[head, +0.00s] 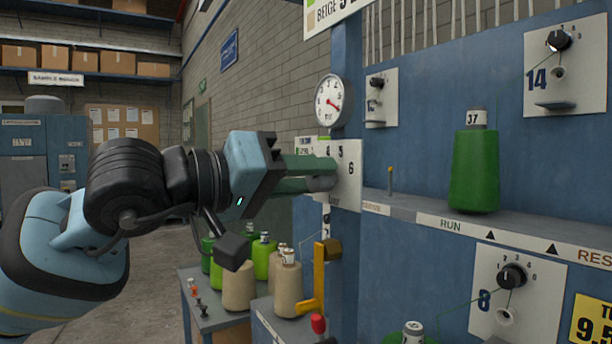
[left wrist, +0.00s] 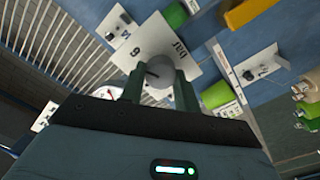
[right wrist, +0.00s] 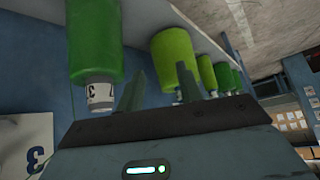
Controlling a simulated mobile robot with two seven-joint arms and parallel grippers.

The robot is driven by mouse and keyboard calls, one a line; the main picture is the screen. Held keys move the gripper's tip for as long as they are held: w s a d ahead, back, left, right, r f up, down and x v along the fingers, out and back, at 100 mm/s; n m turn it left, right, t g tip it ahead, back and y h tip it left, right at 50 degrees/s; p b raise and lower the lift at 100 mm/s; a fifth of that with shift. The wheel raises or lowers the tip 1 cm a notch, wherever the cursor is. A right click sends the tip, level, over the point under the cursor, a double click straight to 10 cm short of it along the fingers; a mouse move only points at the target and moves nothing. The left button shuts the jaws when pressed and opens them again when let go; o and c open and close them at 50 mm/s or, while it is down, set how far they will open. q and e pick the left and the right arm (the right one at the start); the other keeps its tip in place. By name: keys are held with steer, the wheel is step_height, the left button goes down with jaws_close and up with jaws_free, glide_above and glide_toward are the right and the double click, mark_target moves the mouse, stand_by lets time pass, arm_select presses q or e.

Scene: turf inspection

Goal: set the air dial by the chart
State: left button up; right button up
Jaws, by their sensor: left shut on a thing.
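The air dial is a grey round knob (head: 322,184) on a white plate (head: 349,172) with 4, 5 and 6 on it, fixed to the blue post. My left gripper (head: 318,170) is shut on the knob, its green fingers either side. The left wrist view shows the knob (left wrist: 159,74) between the fingers, with a dark mark on its face, and the plate's 6 (left wrist: 139,54). A round gauge (head: 333,100) above has a red needle pointing lower right. A white sign (head: 332,14) reading BEIGE is cut off at the top. My right gripper (right wrist: 160,72) is open and empty.
A green cone (head: 474,170) stands on the ledge at right. Several green and beige cones (head: 239,286) stand below the left gripper. Other numbered dials (head: 512,275) are on the blue panel. A yellow sign (head: 594,318) is cut off at lower right. Green cones (right wrist: 96,45) are near my right gripper.

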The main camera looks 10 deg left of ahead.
stand_by(0.3)
arm_select(q)
steer(key=o, duration=1)
steer(key=shift+c, duration=0.2)
steer(key=b+v, duration=0.1)
steer(key=v, duration=0.6)
steer(key=shift+s+a, duration=0.3)
steer(key=shift+s, duration=0.05)
arm_select(e)
steer(key=shift+s+f, duration=0.35)
steer(key=shift+f, duration=0.45)
steer(key=shift+a, duration=0.1)
